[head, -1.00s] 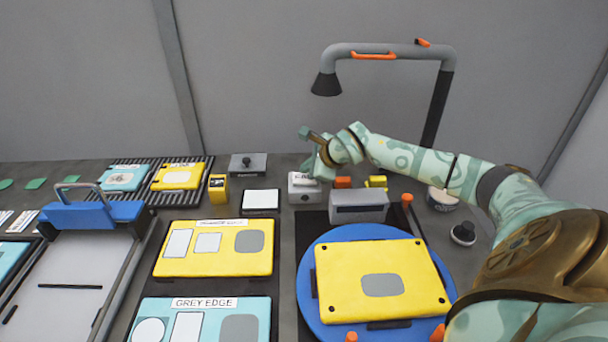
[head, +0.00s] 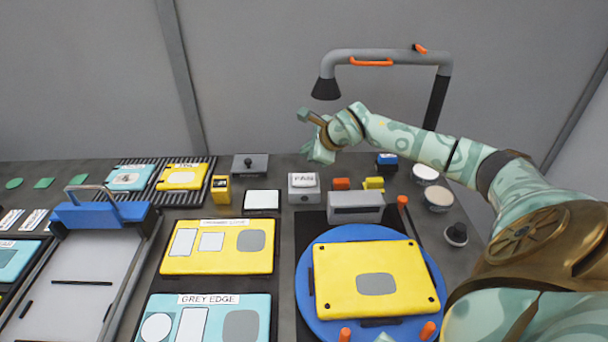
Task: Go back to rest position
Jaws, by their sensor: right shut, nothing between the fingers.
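My right gripper (head: 312,151) is shut and empty. It hangs in the air above and behind the small grey FAN box (head: 304,194), apart from it, with my right arm reaching in from the right. The FAN label on the box is in full view.
A yellow plate (head: 372,282) lies on a blue round turntable (head: 309,312). A black lamp head (head: 326,89) hangs from a tall grey post at the back.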

